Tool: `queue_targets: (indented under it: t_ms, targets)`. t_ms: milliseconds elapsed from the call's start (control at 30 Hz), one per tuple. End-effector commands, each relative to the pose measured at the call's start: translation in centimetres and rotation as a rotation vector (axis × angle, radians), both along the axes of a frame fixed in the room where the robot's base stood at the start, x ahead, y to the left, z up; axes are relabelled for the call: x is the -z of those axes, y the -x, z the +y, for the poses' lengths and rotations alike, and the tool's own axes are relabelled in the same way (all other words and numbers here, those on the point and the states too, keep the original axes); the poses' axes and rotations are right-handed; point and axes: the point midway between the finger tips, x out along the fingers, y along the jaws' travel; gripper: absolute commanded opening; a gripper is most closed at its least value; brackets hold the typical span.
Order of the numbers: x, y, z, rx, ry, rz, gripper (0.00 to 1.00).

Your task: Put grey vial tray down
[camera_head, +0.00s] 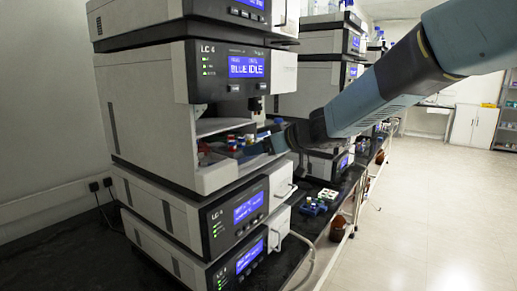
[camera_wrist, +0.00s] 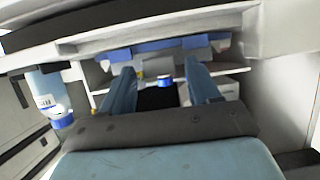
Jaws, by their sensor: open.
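My gripper (camera_head: 262,143) reaches from the right into the open bay of the stack unit labelled LC 4 (camera_head: 228,72). In the wrist view its two blue fingers are apart, and the gap between them (camera_wrist: 160,88) shows a dark area and a small blue-and-white vial (camera_wrist: 164,80) beyond. I cannot tell whether the vial is between the fingers or behind them. Small vials with blue and red parts (camera_head: 235,142) stand inside the bay, left of my gripper. I cannot make out a grey vial tray clearly; the fingers and bay walls hide much of the interior.
The bay's walls and upper edge are close around my gripper. A blue-and-white bottle (camera_wrist: 50,100) is near at left in the wrist view. A blue rack (camera_head: 313,207) and a pale tray (camera_head: 328,194) stand on the dark bench at right. The floor (camera_head: 440,220) is clear.

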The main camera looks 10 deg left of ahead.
Motion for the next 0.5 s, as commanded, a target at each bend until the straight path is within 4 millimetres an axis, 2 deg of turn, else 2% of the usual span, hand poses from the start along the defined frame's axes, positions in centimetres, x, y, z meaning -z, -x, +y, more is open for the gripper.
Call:
queue_targets:
  t_ms: [167,500]
  targets:
    - [-1.0,0.7,-2.1,0.002,-0.001,-0.004,0.61]
    - [-3.4,2.9,-7.5,0.002,0.0,-0.002,0.61]
